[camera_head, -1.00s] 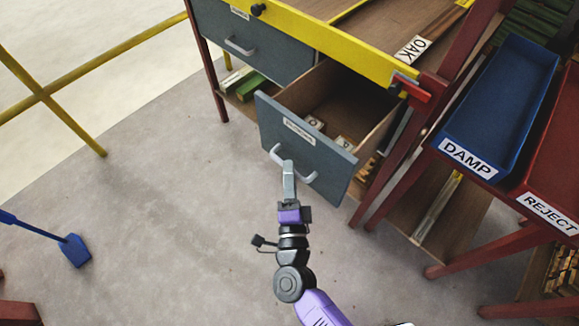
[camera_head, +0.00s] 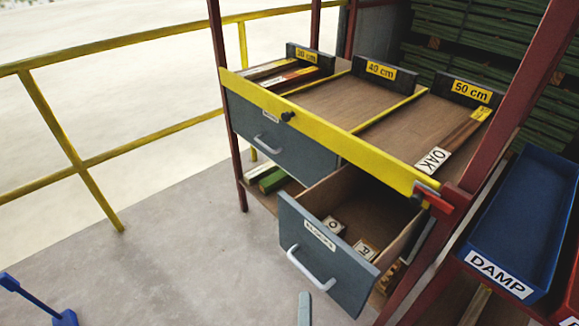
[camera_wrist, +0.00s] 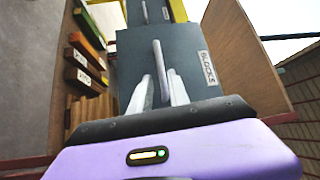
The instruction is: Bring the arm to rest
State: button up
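My gripper shows in the head view only as a grey finger tip (camera_head: 304,309) at the bottom edge. It sits just below the handle (camera_head: 311,270) of the open drawer (camera_head: 322,248), with a gap in the picture. In the wrist view, two pale fingers (camera_wrist: 158,92) stand apart with nothing held. The drawer handle (camera_wrist: 158,62) shows beyond and between them. The rest of my arm is outside the head view.
The pulled-out drawer, labelled BLOCKS, holds lettered blocks (camera_head: 333,224). A closed drawer (camera_head: 270,137) is to its left. The blue DAMP bin (camera_head: 527,225) and red frame stand at right. Yellow railing (camera_head: 130,146) runs at left; the floor (camera_head: 185,255) before it is mostly clear.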

jog(key=s+r+n+t+y+p, duration=0.1)
jog(key=s+r+n+y, duration=0.25)
jog(key=r+n, duration=0.4)
jog(key=s+d+r+n+g+p, duration=0.2)
jog(key=s+d+r+n, duration=0.3)
jog(key=s, duration=0.6)
jog(key=s+d+r+n+g+p, duration=0.3)
jog(key=s+d+r+n+p, duration=0.2)
jog(key=s+d+r, duration=0.3)
jog(key=s, duration=0.3)
jog(key=shift+s+d+n, duration=0.35)
jog(key=shift+s, duration=0.05)
jog(key=shift+w+h, duration=0.1)
jog(key=shift+h, duration=0.15)
